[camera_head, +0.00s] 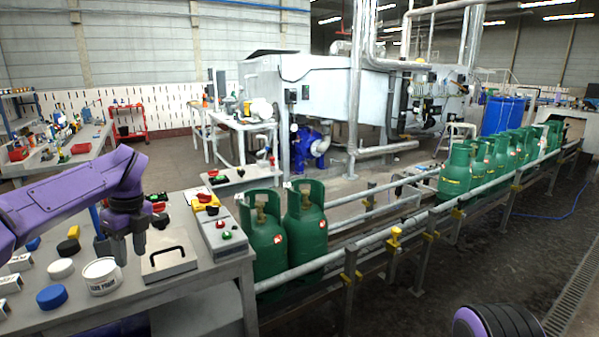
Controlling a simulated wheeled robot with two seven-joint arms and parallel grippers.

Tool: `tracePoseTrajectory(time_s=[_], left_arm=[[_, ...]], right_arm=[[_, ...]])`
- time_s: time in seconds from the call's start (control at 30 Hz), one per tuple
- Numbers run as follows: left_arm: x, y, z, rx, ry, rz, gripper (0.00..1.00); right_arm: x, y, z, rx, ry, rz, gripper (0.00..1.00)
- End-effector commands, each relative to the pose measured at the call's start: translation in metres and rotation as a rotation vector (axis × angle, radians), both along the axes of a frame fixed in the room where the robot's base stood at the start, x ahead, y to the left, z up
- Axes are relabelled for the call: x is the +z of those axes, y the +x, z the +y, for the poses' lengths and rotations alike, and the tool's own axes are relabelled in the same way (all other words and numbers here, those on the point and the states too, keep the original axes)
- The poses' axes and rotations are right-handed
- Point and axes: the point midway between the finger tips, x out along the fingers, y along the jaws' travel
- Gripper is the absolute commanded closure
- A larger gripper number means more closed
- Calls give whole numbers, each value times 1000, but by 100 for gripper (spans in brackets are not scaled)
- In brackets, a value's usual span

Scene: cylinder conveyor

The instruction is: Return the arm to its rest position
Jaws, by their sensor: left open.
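My left arm comes in from the left, purple with dark parts. Its left gripper (130,246) points down over the workbench (205,285), beside a flat tray with a dark handle (168,258). The gripper is open, and nothing shows between its fingers. Whether a fingertip touches the bench, I cannot tell. No right gripper shows; a purple and black rounded part at the bottom right seems to be mine.
A white tub (102,277), a blue lid (52,297) and small boxes lie on the bench near the gripper. A control panel (222,232) edges the bench. Green cylinders (306,228) stand on the conveyor (395,233) to the right.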

Motion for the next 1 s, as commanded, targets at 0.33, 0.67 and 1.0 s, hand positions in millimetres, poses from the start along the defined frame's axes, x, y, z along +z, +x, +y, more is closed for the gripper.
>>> tracePoseTrajectory(time_s=[0.33, 0.67, 1.0], left_arm=[[-92, -9, 3, -428, 395, 213, 60], [-265, -77, -19, -1684, 889, 773, 60], [-388, -288, -64, 2697, -546, -944, 60]], right_arm=[[4, 0, 0, 0, 0, 0, 11], [13, 0, 0, 0, 0, 0, 11], [20, 0, 0, 0, 0, 0, 11]])
